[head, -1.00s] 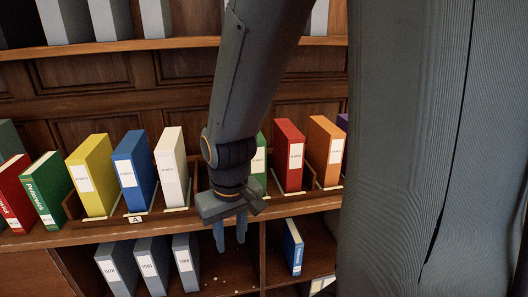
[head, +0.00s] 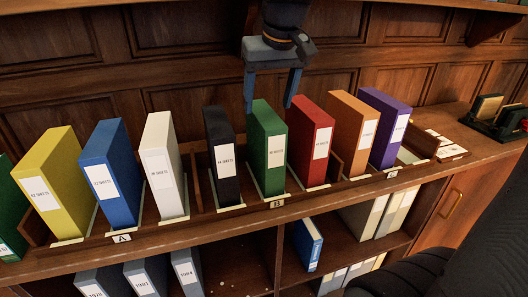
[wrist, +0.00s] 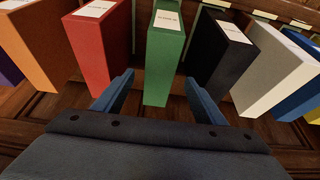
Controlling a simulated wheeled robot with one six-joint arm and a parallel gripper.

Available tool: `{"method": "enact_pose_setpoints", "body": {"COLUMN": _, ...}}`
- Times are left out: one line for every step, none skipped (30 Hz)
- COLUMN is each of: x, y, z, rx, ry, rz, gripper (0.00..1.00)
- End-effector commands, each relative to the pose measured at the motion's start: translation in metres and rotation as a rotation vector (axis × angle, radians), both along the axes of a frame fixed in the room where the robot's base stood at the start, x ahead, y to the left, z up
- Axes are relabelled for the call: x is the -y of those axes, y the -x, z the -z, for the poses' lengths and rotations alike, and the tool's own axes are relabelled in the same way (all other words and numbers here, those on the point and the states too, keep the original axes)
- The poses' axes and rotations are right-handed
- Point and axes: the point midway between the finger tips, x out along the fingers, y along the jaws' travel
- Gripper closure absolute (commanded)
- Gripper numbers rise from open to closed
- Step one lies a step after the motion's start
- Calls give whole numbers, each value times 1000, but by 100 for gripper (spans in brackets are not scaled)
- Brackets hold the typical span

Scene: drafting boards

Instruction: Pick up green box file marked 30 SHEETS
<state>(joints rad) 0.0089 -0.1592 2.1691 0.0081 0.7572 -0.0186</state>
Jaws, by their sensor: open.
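The green box file (head: 267,149) stands upright in the slotted wooden rack, between a black box file (head: 220,155) and a red box file (head: 310,143). Its white label is too small to read surely. My gripper (head: 271,108) is open and points down, its two blue fingers at the green file's top, one toward each side. In the wrist view the green box file (wrist: 164,55) rises between the spread fingers of my gripper (wrist: 157,92). I cannot tell whether either finger touches it.
White (head: 163,165), blue (head: 110,170) and yellow (head: 55,180) files stand to the left. Orange (head: 353,133) and purple (head: 387,128) files stand to the right. The wooden back panel (head: 180,95) is close behind. Grey binders (head: 145,278) fill part of the shelf below.

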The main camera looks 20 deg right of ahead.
Motion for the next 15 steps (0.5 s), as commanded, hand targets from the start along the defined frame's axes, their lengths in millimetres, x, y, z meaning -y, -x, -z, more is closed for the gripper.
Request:
{"method": "enact_pose_setpoints", "body": {"x": 0, "y": -4, "z": -8, "rx": 12, "ry": 0, "rz": 1, "gripper": 35}}
{"method": "enact_pose_setpoints", "body": {"x": 1, "y": -5, "z": -11, "rx": 15, "ry": 0, "rz": 0, "gripper": 35}}
{"method": "enact_pose_setpoints", "body": {"x": 1, "y": -7, "z": -12, "rx": 17, "ry": 0, "rz": 0, "gripper": 35}}
{"method": "enact_pose_setpoints", "body": {"x": 1, "y": -8, "z": -10, "rx": 17, "ry": 0, "rz": 0, "gripper": 35}}
{"method": "enact_pose_setpoints", "body": {"x": 1, "y": -9, "z": -8, "rx": 16, "ry": 0, "rz": 0, "gripper": 35}}
{"method": "enact_pose_setpoints", "body": {"x": 1, "y": -11, "z": -4, "rx": 16, "ry": 0, "rz": 0, "gripper": 35}}
{"method": "enact_pose_setpoints", "body": {"x": 0, "y": -12, "z": 0, "rx": 15, "ry": 0, "rz": 0, "gripper": 35}}
{"method": "enact_pose_setpoints", "body": {"x": 0, "y": -13, "z": 3, "rx": 15, "ry": 0, "rz": 0, "gripper": 35}}
{"method": "enact_pose_setpoints", "body": {"x": 0, "y": -14, "z": 6, "rx": 15, "ry": 0, "rz": 0, "gripper": 35}}
{"method": "enact_pose_setpoints", "body": {"x": 0, "y": -15, "z": 8, "rx": 15, "ry": 0, "rz": -1, "gripper": 35}}
{"method": "enact_pose_setpoints", "body": {"x": 0, "y": -16, "z": 10, "rx": 15, "ry": 0, "rz": -1, "gripper": 35}}
{"method": "enact_pose_setpoints", "body": {"x": 0, "y": -17, "z": 13, "rx": 15, "ry": 0, "rz": -1, "gripper": 35}}
{"method": "enact_pose_setpoints", "body": {"x": 0, "y": -19, "z": 16, "rx": 15, "ry": 0, "rz": -1, "gripper": 35}}
{"method": "enact_pose_setpoints", "body": {"x": 0, "y": -20, "z": 20, "rx": 13, "ry": 0, "rz": -1, "gripper": 35}}
{"method": "enact_pose_setpoints", "body": {"x": -1, "y": -22, "z": 25, "rx": 14, "ry": 0, "rz": -1, "gripper": 35}}
